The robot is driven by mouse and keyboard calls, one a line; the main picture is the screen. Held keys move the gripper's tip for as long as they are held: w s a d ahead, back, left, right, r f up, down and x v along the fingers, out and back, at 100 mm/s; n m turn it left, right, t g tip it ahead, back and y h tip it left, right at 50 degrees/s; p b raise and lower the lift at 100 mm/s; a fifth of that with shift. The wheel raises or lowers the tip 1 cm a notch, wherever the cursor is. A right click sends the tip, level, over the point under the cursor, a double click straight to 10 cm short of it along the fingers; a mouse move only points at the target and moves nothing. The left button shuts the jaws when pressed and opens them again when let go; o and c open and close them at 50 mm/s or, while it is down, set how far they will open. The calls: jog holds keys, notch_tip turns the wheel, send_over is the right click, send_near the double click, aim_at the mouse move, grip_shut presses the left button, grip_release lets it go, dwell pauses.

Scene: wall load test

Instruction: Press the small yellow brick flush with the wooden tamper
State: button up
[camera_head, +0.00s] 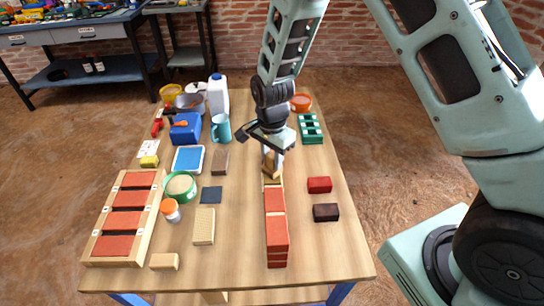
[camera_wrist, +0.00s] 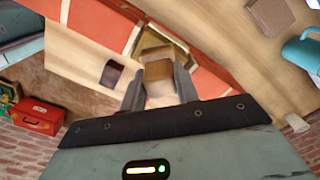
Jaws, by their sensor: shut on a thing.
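My gripper (camera_head: 270,150) is shut on the wooden tamper (camera_head: 271,165), which is held over the far end of the brick wall. In the wrist view the tamper (camera_wrist: 159,71) sits between my fingers, its block end toward the wall. A pale yellow-tan brick (camera_head: 272,181) shows in the wall between the tamper and the red bricks (camera_head: 276,220). The tamper and my gripper partly hide it, and I cannot tell whether the tamper touches it or whether it is flush. In the wrist view a yellowish patch (camera_wrist: 182,48) shows beside the tamper's end, between red bricks.
A dark red brick (camera_head: 319,185) and a dark brown brick (camera_head: 325,212) lie right of the wall. The front right table corner is clear.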

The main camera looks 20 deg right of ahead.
jog(key=shift+r+p, duration=3.1)
jog(key=shift+r, duration=0.45)
